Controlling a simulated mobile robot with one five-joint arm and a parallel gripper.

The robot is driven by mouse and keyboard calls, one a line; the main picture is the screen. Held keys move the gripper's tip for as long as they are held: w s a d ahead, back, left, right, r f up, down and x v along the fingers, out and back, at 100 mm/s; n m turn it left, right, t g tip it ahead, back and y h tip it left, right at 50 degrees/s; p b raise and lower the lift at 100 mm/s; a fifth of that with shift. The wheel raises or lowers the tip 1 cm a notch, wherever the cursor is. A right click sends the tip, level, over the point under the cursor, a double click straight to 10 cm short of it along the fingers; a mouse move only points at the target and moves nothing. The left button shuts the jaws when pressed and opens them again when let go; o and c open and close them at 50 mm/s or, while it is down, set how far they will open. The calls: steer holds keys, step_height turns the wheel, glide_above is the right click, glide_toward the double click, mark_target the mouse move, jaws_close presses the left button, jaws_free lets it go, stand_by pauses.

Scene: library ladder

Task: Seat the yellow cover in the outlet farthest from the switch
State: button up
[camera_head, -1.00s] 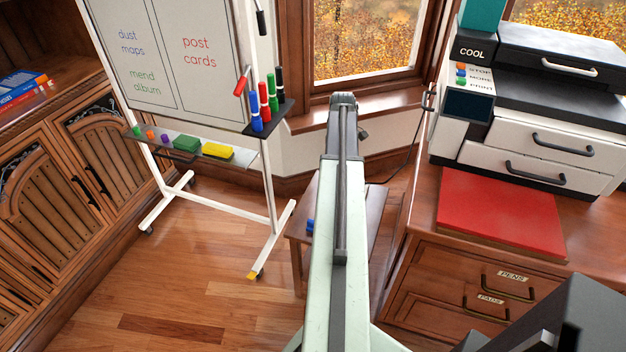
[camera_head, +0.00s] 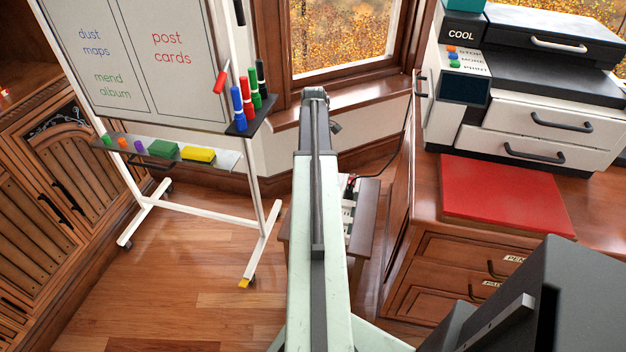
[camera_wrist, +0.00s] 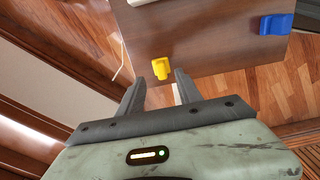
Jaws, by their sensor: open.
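The yellow cover (camera_wrist: 161,68) sits on a small wooden table (camera_wrist: 200,45) in the wrist view, near the table's edge. My open gripper (camera_wrist: 158,80) has its fingertips either side of the space just short of the cover, with nothing between them. A white power strip (camera_head: 348,216) lies on the small table in the head view, partly hidden by my arm. Part of a white edge, probably the strip, shows at the top of the wrist view (camera_wrist: 137,2). Its outlets and switch cannot be made out. My gripper and the yellow cover are hidden in the head view.
A blue cover (camera_wrist: 276,24) sits at the right of the small table. A desk (camera_head: 420,225) with a red mat (camera_head: 505,197) and a printer (camera_head: 540,115) stands on the right. A wheeled whiteboard (camera_head: 140,60) stands on the left, with bare floor before it.

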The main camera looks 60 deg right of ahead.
step_height(320, 180, down, 5)
steer(key=b, duration=0.4)
steer(key=shift+w+a, duration=0.1)
steer(key=shift+a, duration=0.05)
steer(key=shift+r, duration=0.2)
jaws_close()
steer(key=shift+r+p, duration=0.6)
steer(key=shift+p, duration=0.1)
step_height(320, 180, up, 3)
steer(key=p, duration=0.3)
steer(key=shift+r, duration=0.1)
steer(key=s+a, duration=0.9)
steer(key=a, duration=0.3)
steer(key=shift+s+a+r+p, duration=0.3)
steer(key=shift+s+a+p, duration=0.05)
steer(key=shift+s+p, duration=0.05)
